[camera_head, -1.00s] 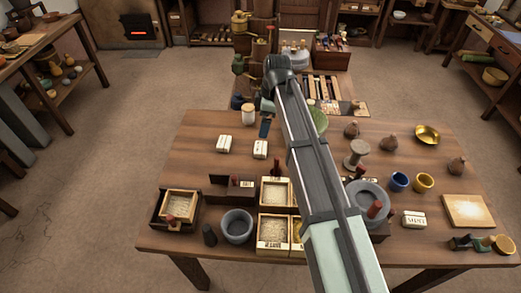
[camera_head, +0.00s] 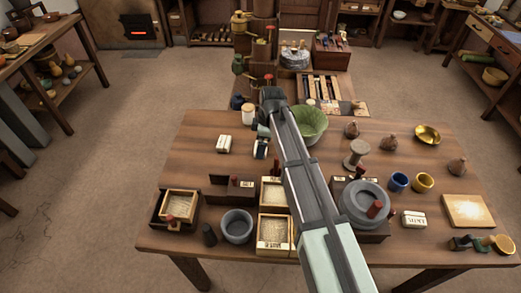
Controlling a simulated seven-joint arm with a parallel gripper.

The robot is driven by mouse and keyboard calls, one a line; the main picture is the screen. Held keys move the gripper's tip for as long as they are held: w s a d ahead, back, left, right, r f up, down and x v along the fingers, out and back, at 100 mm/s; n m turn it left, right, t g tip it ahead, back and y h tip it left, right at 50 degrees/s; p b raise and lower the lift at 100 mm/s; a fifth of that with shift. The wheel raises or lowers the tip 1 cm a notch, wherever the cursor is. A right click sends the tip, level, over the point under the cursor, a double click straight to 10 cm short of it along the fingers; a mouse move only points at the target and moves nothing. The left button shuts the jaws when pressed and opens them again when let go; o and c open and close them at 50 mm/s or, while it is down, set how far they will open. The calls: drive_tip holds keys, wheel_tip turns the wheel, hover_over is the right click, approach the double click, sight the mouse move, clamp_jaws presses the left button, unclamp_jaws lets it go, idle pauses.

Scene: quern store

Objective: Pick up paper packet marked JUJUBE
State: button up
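Small white paper packets lie on the wooden table. One packet (camera_head: 224,143) is at the back left, and another packet (camera_head: 259,153) is just to its right. A third packet (camera_head: 413,219) with dark lettering lies at the front right. The lettering is too small for me to tell which says JUJUBE. My gripper (camera_head: 261,146) is low over the second packet and partly hides it. I cannot tell whether the fingers touch it or how wide they stand.
A cream jar (camera_head: 248,115) stands behind my gripper, and a green bowl (camera_head: 311,121) is close on its right. Wooden boxes (camera_head: 273,233), a grey bowl (camera_head: 237,226) and a round quern stone (camera_head: 364,199) fill the front. The table's left back is clear.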

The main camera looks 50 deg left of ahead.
drive_tip(key=shift+s+a+f, duration=0.1)
drive_tip(key=shift+f, duration=0.7)
drive_tip(key=shift+c, duration=0.5)
drive_tip(key=c, duration=1)
drive_tip(key=shift+o, duration=0.2)
